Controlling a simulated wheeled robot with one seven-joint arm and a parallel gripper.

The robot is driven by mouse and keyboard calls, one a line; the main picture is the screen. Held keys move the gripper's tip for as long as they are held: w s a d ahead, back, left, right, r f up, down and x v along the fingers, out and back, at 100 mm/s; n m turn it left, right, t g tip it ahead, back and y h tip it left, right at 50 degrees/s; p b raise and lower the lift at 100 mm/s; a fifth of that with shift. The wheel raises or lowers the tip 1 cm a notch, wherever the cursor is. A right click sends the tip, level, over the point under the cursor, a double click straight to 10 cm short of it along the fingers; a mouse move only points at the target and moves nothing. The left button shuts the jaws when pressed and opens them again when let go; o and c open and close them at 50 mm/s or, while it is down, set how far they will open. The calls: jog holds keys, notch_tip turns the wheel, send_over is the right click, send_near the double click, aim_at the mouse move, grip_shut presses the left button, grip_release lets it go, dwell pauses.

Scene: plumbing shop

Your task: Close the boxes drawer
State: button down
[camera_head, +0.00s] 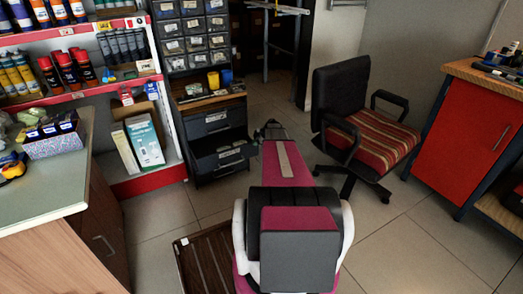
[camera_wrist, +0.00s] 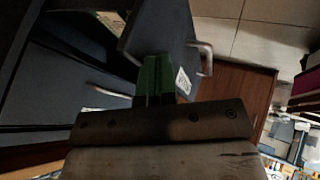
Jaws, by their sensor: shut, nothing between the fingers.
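The black drawer unit (camera_head: 212,122) stands left of centre in the head view, with labelled drawer fronts. Its lower drawer (camera_head: 222,163) juts out a little from the drawer above. My gripper (camera_head: 270,130) is just right of that drawer in the head view, mostly dark and small. In the wrist view my gripper's green fingers (camera_wrist: 155,80) are together and empty. They overlap a dark drawer front (camera_wrist: 160,35) with a white label and a metal handle (camera_wrist: 206,60). I cannot tell whether the fingers touch it.
Red shelving (camera_head: 125,100) with tubes and bottles stands left of the unit. A counter (camera_head: 45,175) fills the left edge. An office chair (camera_head: 365,125) stands to the right, near a red cabinet (camera_head: 468,130). Tiled floor (camera_head: 290,105) is open between unit and chair.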

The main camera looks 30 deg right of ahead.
jog(key=w, duration=1.4)
jog(key=shift+w+a, duration=0.25)
jog(key=shift+w, duration=0.05)
jog(key=shift+s, duration=0.15)
